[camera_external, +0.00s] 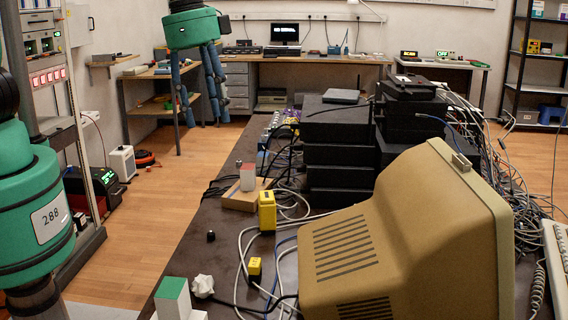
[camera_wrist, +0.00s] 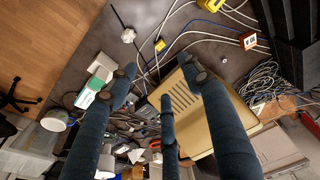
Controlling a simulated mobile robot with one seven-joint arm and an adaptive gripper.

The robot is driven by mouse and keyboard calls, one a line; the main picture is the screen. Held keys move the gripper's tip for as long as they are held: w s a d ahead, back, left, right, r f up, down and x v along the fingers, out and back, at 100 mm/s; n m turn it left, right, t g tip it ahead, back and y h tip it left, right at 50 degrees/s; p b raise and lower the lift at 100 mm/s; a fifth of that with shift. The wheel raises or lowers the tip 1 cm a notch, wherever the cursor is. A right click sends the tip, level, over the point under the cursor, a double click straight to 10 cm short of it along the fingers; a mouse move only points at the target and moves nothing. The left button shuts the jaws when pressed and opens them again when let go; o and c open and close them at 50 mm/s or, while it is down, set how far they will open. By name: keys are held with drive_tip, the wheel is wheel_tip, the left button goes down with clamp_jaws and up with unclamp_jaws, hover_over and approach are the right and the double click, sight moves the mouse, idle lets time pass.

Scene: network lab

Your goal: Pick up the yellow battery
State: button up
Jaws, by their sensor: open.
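Two yellow blocks lie on the dark table in the external view. The taller yellow block (camera_external: 267,212) stands near the monitor's left side and the smaller yellow block (camera_external: 254,268) sits nearer the camera. I cannot tell which is the battery. In the wrist view, the smaller block (camera_wrist: 160,45) lies beyond the fingertips, and a yellow thing, probably the taller block (camera_wrist: 227,4), is cut by the top edge. My gripper (camera_external: 203,122) hangs fingers-down at the upper left of the external view, well above the objects. Its blue fingers are spread, open and empty (camera_wrist: 155,76).
A beige monitor (camera_external: 400,240) fills the table's right front. Loose cables (camera_external: 292,205) run around the yellow blocks. Black stacked devices (camera_external: 335,150) stand behind. The table's left strip is fairly clear.

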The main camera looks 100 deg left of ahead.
drive_tip(key=w+d+f+g, duration=0.1)
drive_tip(key=w+f, duration=0.4)
drive_tip(key=f, duration=0.5)
drive_tip(key=g, duration=0.1)
hover_over(255, 261)
wheel_tip(255, 261, down, 10)
drive_tip(key=f, duration=0.1)
drive_tip(key=shift+a+r, duration=0.1)
drive_tip(key=shift+r, duration=0.15)
drive_tip(key=shift+f, duration=0.15)
drive_tip(key=shift+f+b, duration=0.65)
drive_tip(key=shift+f, duration=3.5)
drive_tip(key=shift+f, duration=0.1)
drive_tip(key=shift+f+b, duration=0.7)
drive_tip(key=shift+f, duration=1.8)
